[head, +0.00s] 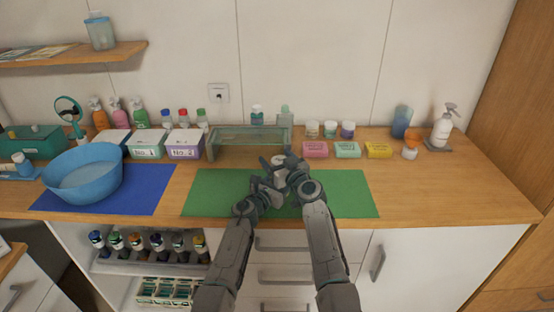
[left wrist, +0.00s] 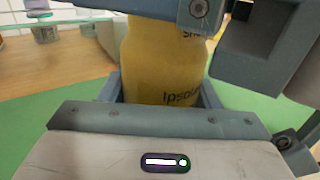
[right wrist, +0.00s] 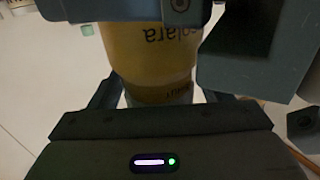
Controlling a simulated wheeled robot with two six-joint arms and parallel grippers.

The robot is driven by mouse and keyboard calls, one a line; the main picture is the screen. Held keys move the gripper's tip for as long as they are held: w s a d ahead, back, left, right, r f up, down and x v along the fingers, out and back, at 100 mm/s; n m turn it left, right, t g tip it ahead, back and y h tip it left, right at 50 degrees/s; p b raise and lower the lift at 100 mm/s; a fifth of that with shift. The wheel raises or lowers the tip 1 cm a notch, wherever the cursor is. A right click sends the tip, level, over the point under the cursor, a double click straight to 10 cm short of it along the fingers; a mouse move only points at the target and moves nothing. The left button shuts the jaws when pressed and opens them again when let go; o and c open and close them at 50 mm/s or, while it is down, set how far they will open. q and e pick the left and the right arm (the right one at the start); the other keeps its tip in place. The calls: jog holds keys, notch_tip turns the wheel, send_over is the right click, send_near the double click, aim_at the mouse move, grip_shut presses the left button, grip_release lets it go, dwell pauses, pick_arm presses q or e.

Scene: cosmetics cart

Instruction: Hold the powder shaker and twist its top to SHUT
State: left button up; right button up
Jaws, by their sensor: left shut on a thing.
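The powder shaker is a yellow container with dark lettering. In the left wrist view its yellow body (left wrist: 160,65) stands between the jaws of my left gripper (left wrist: 160,98), which is shut on it. In the right wrist view the shaker (right wrist: 155,60) appears with its lettering upside down, its top end between the fingers of my right gripper (right wrist: 160,100). Light gaps show on both sides of that end, so this gripper looks open around the top. In the head view both grippers meet over the green mat (head: 340,200) and largely hide the shaker. The mark's alignment cannot be read.
A greenish glass stand (head: 250,136) is just behind the grippers. Soap boxes (head: 347,149) and small jars stand to the right of it. A blue bowl (head: 84,174) stands on the blue mat (head: 150,200) at left. The counter's right front is clear.

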aim_at(277, 157)
notch_tip(277, 157, up, 10)
dwell(0.7)
